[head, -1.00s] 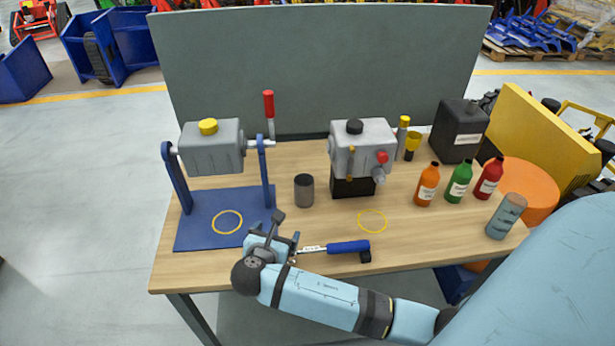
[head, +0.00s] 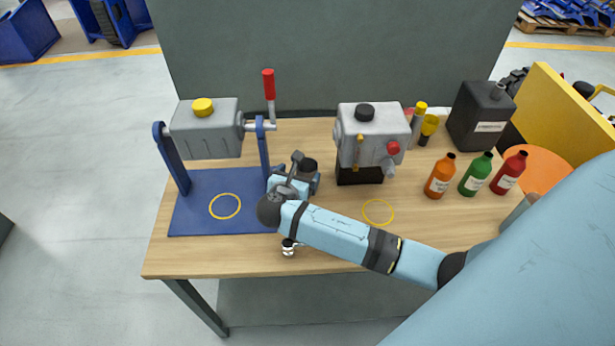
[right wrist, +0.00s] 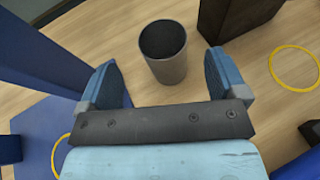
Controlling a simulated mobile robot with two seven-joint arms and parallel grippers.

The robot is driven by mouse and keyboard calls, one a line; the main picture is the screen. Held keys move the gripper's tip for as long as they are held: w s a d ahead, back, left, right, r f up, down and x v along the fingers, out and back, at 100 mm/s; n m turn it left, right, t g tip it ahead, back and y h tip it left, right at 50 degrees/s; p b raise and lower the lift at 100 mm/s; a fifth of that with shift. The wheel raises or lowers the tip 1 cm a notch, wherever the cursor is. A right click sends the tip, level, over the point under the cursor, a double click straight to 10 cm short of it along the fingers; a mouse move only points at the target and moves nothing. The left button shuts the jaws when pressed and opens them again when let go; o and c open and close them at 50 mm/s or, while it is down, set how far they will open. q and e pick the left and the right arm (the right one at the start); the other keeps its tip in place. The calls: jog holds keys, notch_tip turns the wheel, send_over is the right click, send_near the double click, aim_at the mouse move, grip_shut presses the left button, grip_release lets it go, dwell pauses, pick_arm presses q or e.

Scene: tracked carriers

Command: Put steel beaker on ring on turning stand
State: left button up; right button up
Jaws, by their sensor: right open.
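The steel beaker (right wrist: 166,62) is a dark grey open cylinder standing upright on the wooden table. In the head view the beaker (head: 310,165) is partly hidden behind my right gripper (head: 300,175). In the right wrist view my right gripper (right wrist: 167,80) is open, with the beaker between and slightly beyond its fingertips; no touch shows. The turning stand (head: 176,180) is a blue frame on the left, holding a grey block between two uprights. A yellow ring (head: 225,218) is marked on its blue base, and nothing stands on it. My left gripper is not in view.
A grey machine (head: 372,130) stands right of the beaker, with another yellow ring (head: 378,224) on the table before it. Orange (head: 438,180), green (head: 475,177) and red (head: 508,175) bottles and a black canister (head: 480,120) stand at right. The stand's red-handled crank (head: 268,85) rises behind.

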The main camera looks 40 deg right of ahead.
aim_at(307, 168)
jog(key=x, duration=0.3)
jog(key=f+x, duration=0.1)
jog(key=x, duration=0.3)
jog(key=shift+s, duration=0.1)
jog(key=c, duration=1.1)
jog(key=shift+c, duration=0.2)
